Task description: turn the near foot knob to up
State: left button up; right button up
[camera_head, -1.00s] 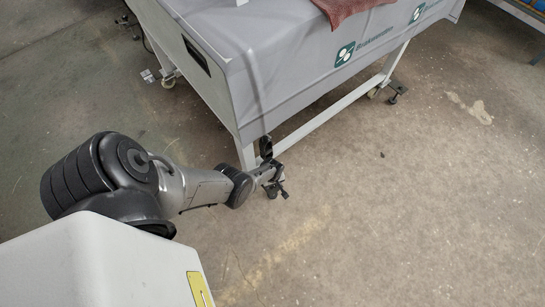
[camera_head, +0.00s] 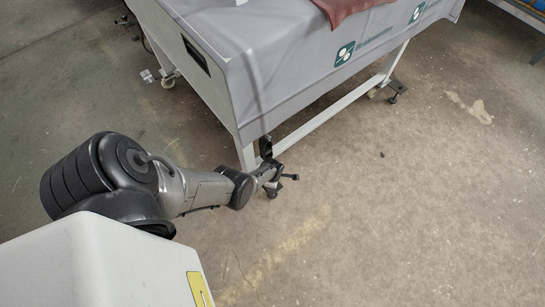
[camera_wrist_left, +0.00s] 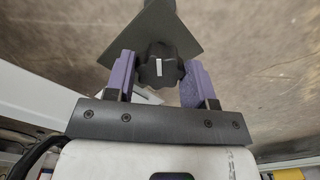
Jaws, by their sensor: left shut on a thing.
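In the head view my left gripper (camera_head: 272,184) is at the foot of the table's near leg, small and dark, and the knob cannot be made out there. My right gripper is not in view.
The table (camera_head: 222,95) is draped in a grey cloth (camera_head: 290,75), with a reddish cloth (camera_head: 345,8) on top. Another foot (camera_head: 396,90) and a caster (camera_head: 168,83) stand at other legs. The concrete floor (camera_head: 400,210) to the right is clear.

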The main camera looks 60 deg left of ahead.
pick_arm(q)
jog(key=n, duration=0.3)
jog(key=shift+n, duration=0.4)
jog(key=n, duration=0.3)
jog(key=shift+n+b, duration=0.3)
jog(key=n, duration=0.4)
jog(key=shift+n+b, duration=0.3)
jog(key=shift+n, duration=1.2)
jog(key=o, duration=0.9)
jog(key=shift+r, duration=0.1)
